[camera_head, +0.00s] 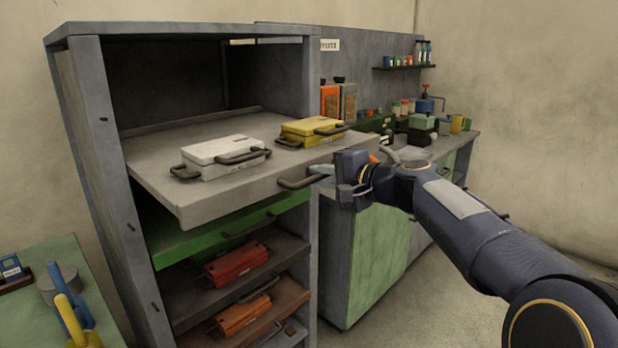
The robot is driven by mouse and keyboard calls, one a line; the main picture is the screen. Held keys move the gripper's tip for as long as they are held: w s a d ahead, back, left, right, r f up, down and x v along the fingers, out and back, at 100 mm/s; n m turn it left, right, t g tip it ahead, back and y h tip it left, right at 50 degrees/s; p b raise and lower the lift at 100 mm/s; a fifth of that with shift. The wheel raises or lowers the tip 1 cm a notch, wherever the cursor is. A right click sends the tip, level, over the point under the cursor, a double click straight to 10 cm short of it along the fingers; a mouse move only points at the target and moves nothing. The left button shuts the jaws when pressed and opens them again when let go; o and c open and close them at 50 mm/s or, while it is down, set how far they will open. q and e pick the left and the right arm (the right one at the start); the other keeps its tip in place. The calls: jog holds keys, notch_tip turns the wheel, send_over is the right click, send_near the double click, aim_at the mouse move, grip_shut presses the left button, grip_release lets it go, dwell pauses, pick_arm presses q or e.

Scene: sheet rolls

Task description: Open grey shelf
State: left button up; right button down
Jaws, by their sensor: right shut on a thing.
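The grey shelf (162,178) is pulled out from the tall grey cabinet (97,130) and sticks well out of its front. A white case (222,158) and a yellow case (312,131) lie on it. A dark bar handle (298,181) is on the shelf's front edge. My right gripper (326,172) is at the right end of this handle, shut on it; the wrist partly hides the contact. My right arm comes in from the lower right. My left gripper is out of view.
Below are a green shelf (190,240), a red case (237,264) and an orange case (243,315) on lower shelves. A workbench (365,255) with bottles and tools stands behind on the right. A green table (38,318) is at lower left. Floor is clear at lower middle.

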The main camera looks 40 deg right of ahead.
jog(key=shift+s+f, duration=0.1)
jog(key=shift+s, duration=0.25)
jog(key=c, duration=1.5)
grip_release()
jog(key=v, duration=0.7)
jog(key=shift+s, duration=0.35)
jog(key=shift+d, duration=0.1)
